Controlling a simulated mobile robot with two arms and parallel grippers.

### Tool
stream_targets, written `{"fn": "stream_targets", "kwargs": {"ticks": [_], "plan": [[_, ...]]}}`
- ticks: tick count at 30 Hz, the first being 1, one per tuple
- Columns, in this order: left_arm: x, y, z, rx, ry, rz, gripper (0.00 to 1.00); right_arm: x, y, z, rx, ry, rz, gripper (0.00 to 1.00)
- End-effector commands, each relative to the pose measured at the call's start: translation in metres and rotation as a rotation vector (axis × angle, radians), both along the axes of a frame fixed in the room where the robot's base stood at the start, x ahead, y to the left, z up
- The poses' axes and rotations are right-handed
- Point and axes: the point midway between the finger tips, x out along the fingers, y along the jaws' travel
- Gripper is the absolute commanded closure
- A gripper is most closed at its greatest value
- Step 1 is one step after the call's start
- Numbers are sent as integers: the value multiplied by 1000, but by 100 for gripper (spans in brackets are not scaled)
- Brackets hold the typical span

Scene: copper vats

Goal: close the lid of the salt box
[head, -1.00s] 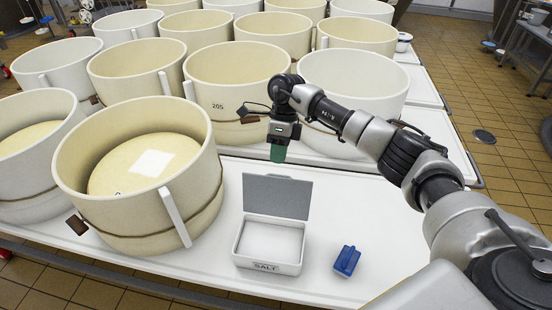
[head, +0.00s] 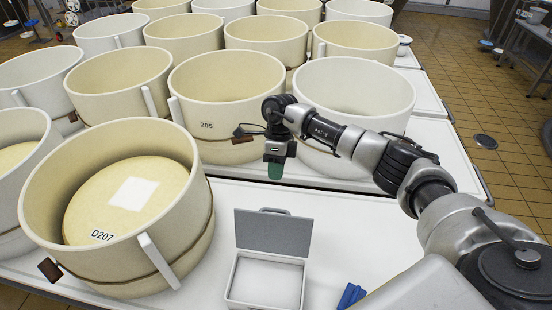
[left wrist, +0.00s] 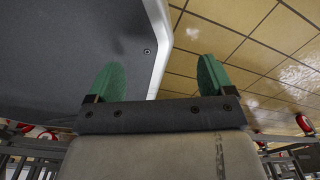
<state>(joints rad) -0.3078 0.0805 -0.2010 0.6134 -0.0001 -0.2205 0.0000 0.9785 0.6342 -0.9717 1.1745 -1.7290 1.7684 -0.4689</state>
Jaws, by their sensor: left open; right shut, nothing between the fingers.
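The salt box (head: 265,281) is a white box on the white table, near the bottom middle of the head view. Its grey lid (head: 273,232) stands upright, open at the back edge, and pale salt shows inside. My right gripper (head: 275,172) is shut and empty, pointing down above and behind the raised lid, apart from it. My left gripper (left wrist: 158,80) shows only in the left wrist view. Its green fingers are spread apart with nothing between them, next to a grey panel with a white edge and above the tiled floor.
A blue object (head: 351,296) lies right of the box, cut by the lower frame edge. A large cream vat (head: 120,210) marked D207 stands close on the left. More vats, including vat 205 (head: 222,110), fill the back. The table (head: 345,235) is clear right of the lid.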

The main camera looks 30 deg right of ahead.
Motion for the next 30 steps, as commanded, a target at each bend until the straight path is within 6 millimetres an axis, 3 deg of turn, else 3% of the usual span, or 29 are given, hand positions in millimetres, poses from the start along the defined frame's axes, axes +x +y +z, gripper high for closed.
{"fn": "stream_targets", "kwargs": {"ticks": [6, 15, 30], "plan": [[3, 1, 4, 1, -4, 0, 17, -15, 12, -44, 2, 3, 2, 100], [13, 0, 19, -2, -21, 0, 17, -42, 33, -39, 2, 0, 1, 100], [11, 0, 19, -1, -17, 1, 17, -45, 36, -39, -1, -4, 1, 100]]}}
